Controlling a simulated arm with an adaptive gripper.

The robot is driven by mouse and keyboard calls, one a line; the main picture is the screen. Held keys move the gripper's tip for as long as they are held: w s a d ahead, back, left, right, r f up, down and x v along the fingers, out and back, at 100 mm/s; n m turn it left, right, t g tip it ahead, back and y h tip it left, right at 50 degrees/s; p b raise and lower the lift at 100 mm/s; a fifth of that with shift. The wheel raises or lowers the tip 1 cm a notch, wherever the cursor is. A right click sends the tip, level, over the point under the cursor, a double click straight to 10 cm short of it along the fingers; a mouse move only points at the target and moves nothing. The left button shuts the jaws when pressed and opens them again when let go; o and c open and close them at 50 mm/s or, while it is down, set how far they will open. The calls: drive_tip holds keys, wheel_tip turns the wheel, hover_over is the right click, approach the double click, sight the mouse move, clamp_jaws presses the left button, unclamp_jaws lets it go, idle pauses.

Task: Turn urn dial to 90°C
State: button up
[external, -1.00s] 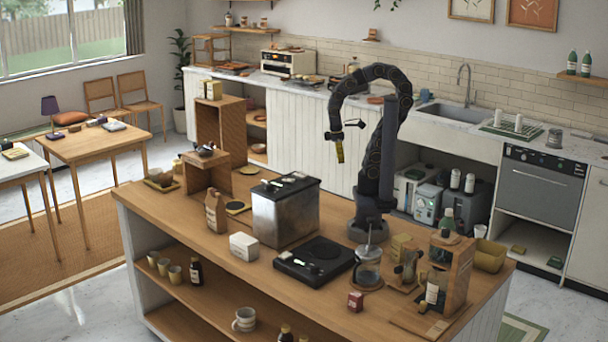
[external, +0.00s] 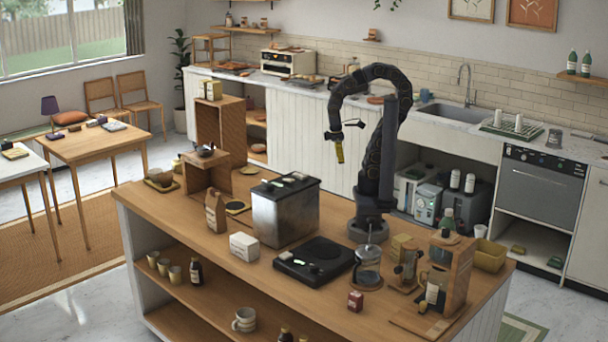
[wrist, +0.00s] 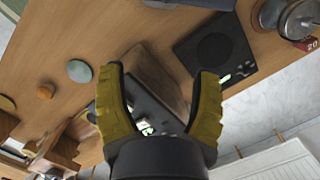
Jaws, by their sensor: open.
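The metal box with a black lid (external: 285,218), which I take for the urn, stands in the middle of the wooden counter. Small pale and green marks show on its lid, but I cannot make out a dial or any temperature reading. In the wrist view its dark top (wrist: 150,108) lies below and between my fingers, with a small lit green patch on it. My gripper (external: 340,154) hangs fingers down above and to the right of the box in the external view. Its yellow fingers (wrist: 158,74) are open and empty, apart from the box.
A flat black hotplate or scale (external: 314,262) lies right of the box. A white carton (external: 243,246) and a brown bag (external: 215,212) stand left of it. A glass pot (external: 367,268) and a wooden stand (external: 450,275) are to the right. The space above the box is clear.

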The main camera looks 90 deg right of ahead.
drive_tip(key=w+a+n+t, duration=0.1)
drive_tip(key=w+n, duration=0.7)
drive_tip(key=w, duration=0.7)
drive_tip(key=n, duration=0.7)
hover_over(270, 184)
drive_tip(key=shift+s+d+f+t, duration=0.15)
drive_tip(key=shift+s+f+t, duration=0.1)
drive_tip(key=shift+f+t, duration=0.25)
drive_tip(key=shift+w+f+n, duration=0.2)
drive_tip(key=shift+w+n, duration=0.1)
drive_tip(key=shift+a+f, duration=0.2)
drive_tip(key=shift+f, duration=0.1)
wheel_tip(270, 184, down, 7)
drive_tip(key=shift+f, duration=0.1)
clamp_jaws()
